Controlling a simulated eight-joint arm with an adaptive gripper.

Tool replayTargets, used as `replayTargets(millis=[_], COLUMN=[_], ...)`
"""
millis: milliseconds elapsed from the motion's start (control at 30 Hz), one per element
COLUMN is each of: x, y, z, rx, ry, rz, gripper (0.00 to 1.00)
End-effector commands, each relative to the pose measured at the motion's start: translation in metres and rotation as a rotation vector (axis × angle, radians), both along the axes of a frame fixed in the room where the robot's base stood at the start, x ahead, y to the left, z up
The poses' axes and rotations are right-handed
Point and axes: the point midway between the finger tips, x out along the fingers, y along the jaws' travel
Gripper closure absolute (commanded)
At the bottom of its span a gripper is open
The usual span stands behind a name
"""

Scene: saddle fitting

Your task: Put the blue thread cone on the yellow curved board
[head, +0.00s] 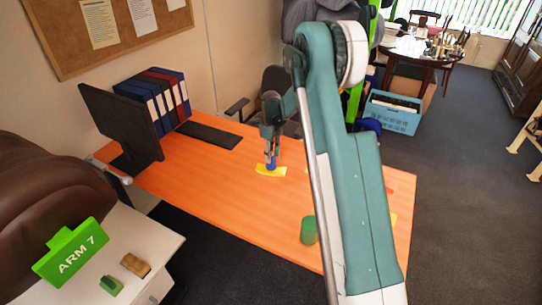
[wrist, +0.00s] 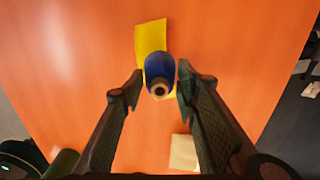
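The blue thread cone (head: 271,165) is at the yellow curved board (head: 262,172) on the orange table. In the wrist view the cone (wrist: 158,68) appears upright over the lower part of the yellow board (wrist: 150,36), with its pale tip towards the camera. My gripper (wrist: 160,84) is around the cone, one finger on each side. A narrow gap shows between each fingertip and the cone, so the fingers look open. In the head view my gripper (head: 270,150) is directly above the cone. The cone's contact with the board is partly hidden.
A green cylinder (head: 309,231) stands on the orange table (head: 225,195), nearer the head camera. A pale square piece (wrist: 183,152) lies on the table in the wrist view. A monitor (head: 122,120), keyboard (head: 209,135) and binders (head: 158,95) are at the left. The table's middle is clear.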

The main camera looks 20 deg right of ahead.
Motion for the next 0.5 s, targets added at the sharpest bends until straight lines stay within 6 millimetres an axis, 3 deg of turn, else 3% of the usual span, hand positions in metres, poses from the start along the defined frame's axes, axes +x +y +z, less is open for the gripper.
replayTargets(millis=[500], x=[0.0000], y=[0.0000], z=[0.0030], rx=[0.000], ry=[0.000], rz=[0.000], gripper=[0.60])
